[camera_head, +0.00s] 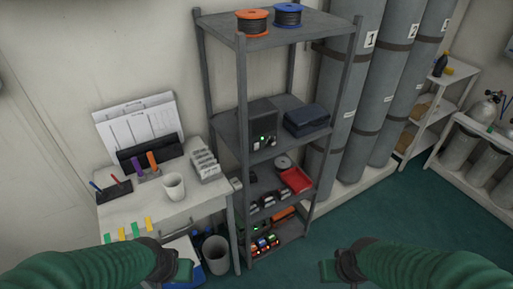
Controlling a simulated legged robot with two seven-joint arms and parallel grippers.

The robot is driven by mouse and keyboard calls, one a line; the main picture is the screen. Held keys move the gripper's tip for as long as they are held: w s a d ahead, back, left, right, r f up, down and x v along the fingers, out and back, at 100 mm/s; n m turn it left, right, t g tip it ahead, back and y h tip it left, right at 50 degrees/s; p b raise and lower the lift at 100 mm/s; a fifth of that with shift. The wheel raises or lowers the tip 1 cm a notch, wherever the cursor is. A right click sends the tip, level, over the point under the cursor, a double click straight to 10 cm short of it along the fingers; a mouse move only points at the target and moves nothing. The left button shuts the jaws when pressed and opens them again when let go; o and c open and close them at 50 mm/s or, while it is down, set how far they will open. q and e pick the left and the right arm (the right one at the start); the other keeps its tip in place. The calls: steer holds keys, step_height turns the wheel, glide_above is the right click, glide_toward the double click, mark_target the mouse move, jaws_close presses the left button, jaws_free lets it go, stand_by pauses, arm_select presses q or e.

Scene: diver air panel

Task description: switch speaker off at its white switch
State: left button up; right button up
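A dark box (262,116) stands on the middle shelf of the grey rack and may be the speaker. Small green and pale spots show low on its front. One pale spot (273,141) may be the white switch, but it is too small to tell its position. My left gripper (184,270) is at the bottom edge, in front of the desk and well below the box. My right gripper (328,270) is at the bottom, right of the rack's foot and over the green floor. Both are apart from the rack, and their finger gaps cannot be made out.
The grey rack (241,150) has upright posts beside the box. A dark blue case (306,120) sits right of it. A white desk (150,205) with a mug (174,187) stands left. Tall grey cylinders (350,90) stand right. Green floor (370,215) is clear.

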steer(key=shift+w+f, duration=0.2)
steer(key=shift+w, duration=0.2)
jaws_close()
steer(key=shift+s+d, duration=0.2)
steer(key=shift+d, duration=0.05)
steer(key=shift+w+a, duration=0.1)
steer(key=shift+a, duration=0.05)
stand_by(0.7)
